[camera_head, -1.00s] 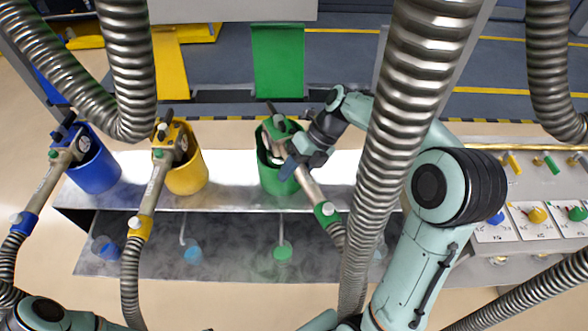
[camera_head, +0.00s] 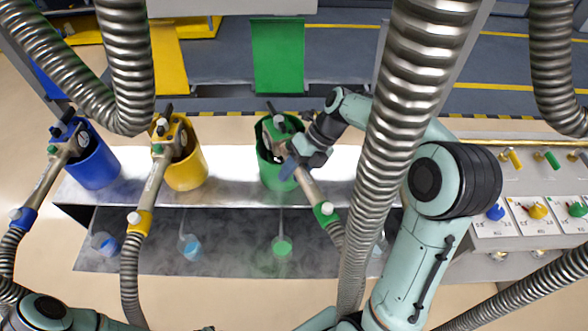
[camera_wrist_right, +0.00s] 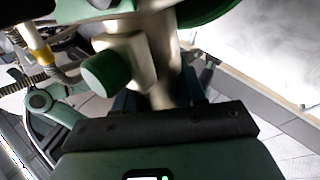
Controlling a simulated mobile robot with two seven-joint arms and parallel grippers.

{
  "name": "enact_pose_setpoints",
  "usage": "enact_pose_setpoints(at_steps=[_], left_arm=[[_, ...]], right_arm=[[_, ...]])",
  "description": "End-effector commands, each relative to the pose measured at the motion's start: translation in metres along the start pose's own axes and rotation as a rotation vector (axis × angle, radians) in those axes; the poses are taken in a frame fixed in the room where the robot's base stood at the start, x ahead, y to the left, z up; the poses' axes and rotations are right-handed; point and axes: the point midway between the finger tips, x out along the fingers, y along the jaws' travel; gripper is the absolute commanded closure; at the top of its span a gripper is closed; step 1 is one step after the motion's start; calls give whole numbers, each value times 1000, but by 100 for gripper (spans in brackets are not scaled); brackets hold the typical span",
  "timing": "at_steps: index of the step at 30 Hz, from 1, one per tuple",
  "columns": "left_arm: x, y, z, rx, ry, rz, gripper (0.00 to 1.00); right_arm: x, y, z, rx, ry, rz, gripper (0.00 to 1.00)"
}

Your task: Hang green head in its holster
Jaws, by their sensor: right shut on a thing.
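The green head (camera_head: 306,184) is a grey nozzle with a green collar and a green top, with a metal hose trailing down from it. Its upper end is at the mouth of the green holster (camera_head: 265,172), a round cup on the metal shelf; how deep it sits is hidden. My right gripper (camera_head: 294,160) is shut on the head's body, just right of the holster. In the right wrist view the head (camera_wrist_right: 108,70) shows close up above the gripper, with part of a green rim at the top. My left gripper is not clearly seen; only part of my left arm shows at the bottom left.
A blue holster (camera_head: 97,172) and a yellow holster (camera_head: 187,177) stand to the left, each with its own head. Thick metal hoses (camera_head: 405,90) hang in front of my right arm. A panel with coloured knobs (camera_head: 537,212) is at the right. Mist drifts over the lower tray (camera_head: 130,262).

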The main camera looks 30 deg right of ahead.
Motion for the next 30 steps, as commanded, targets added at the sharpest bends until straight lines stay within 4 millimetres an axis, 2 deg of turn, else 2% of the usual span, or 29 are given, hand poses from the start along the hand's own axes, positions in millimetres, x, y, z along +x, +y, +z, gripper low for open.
enact_pose_setpoints(at_steps=[8, 9, 11, 22, 26, 30], left_arm=[[2, -1, 2, -1, -2, -1, 57], [1, -1, 2, -1, -2, -1, 57], [1, -1, 1, -1, -2, -1, 57], [0, 0, 0, 0, 0, 0, 57], [-4, 3, -4, 2, 5, 2, 57], [-9, 7, -10, 5, 12, 4, 57]], right_arm=[[5, -4, 0, 1, 1, 0, 100], [5, -4, 0, 1, 0, 0, 50], [5, -3, 0, 1, 0, 0, 31], [1, -4, 0, 4, 3, -1, 30], [-17, -3, 1, 2, -2, -1, 30], [-48, -2, 2, 1, -6, -1, 30]])
